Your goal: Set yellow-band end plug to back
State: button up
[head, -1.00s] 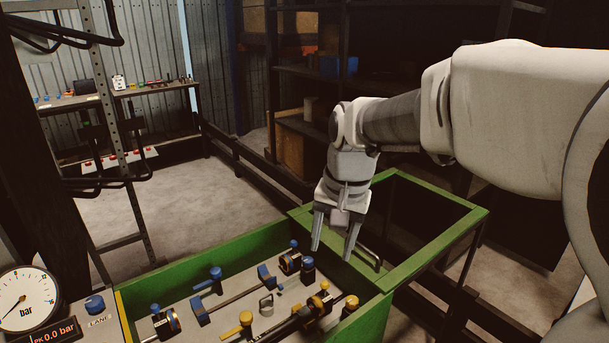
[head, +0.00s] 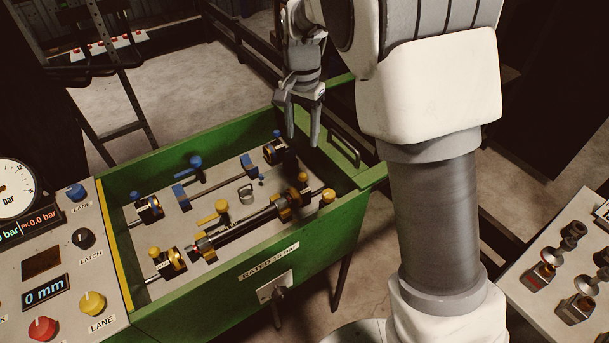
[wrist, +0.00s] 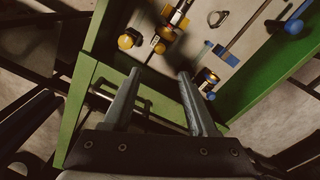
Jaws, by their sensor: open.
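In the head view, the yellow lane of the green trough (head: 330,235) holds a dark rod-like piece (head: 245,226) between two round fittings. The left fitting (head: 172,262) and the right fitting (head: 303,190) both show yellow; I cannot tell for sure which is the yellow-band end plug. Yellow knobs (head: 221,206) stand beside this lane. My gripper (head: 302,138) is open and empty, above the right end of the trough and apart from the fittings. In the wrist view, the open fingers (wrist: 160,74) have nothing between them; yellow knobs (wrist: 125,42) lie beyond the left finger.
A blue lane with a rod (head: 222,186) and blue-marked fittings (head: 275,150) runs behind the yellow one. A control panel (head: 60,265) with a gauge stands left. A tray of metal fittings (head: 575,305) stands right. My arm crosses the head view.

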aim_at(303, 174)
notch_tip(303, 174, down, 15)
jog(key=shift+f+b, duration=0.15)
jog(key=shift+b, duration=0.5)
grip_shut()
dwell(1.1)
